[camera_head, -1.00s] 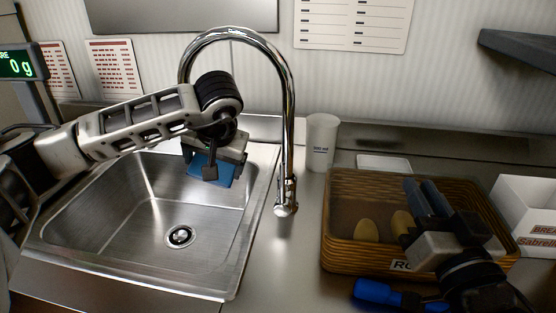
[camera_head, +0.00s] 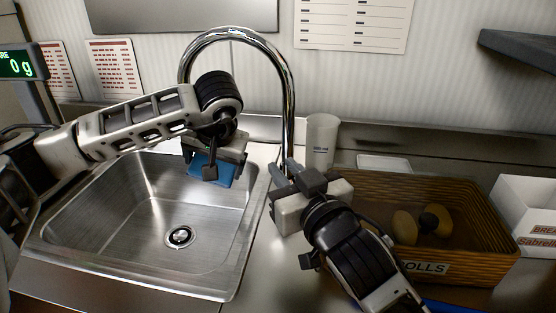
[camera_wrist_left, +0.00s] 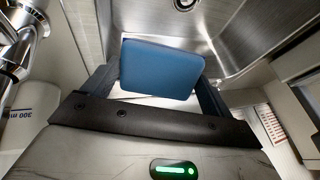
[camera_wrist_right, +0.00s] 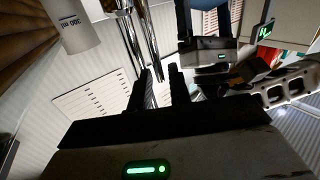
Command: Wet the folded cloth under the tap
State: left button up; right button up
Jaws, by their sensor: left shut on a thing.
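The blue folded cloth (camera_head: 224,176) is in my left gripper (camera_head: 212,172), over the back right part of the sink (camera_head: 115,215), below the tap's arch. The left wrist view shows the cloth (camera_wrist_left: 160,70) between the two fingers. The chrome tap (camera_head: 288,110) stands at the sink's right edge. No water shows at it. My right gripper (camera_head: 282,172) is at the tap's lower post, fingers pointing up and towards it, slightly apart. In the right wrist view its fingers (camera_wrist_right: 162,90) have a narrow gap. The tap's base is hidden behind this gripper.
A wicker basket (camera_head: 490,265) with rolls stands on the right, partly behind my right arm. A white box (camera_head: 525,215) is at the far right. A scale display (camera_head: 17,65) is at the left.

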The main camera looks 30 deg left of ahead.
jog(key=shift+x, duration=1.75)
grip_shut()
jog(key=shift+s+a+f+n+g+h, duration=0.1)
jog(key=shift+s+a+n+g+h, duration=0.15)
jog(key=shift+a+n, duration=0.45)
grip_release()
jog(key=shift+d, duration=0.1)
jog(key=v, duration=1.2)
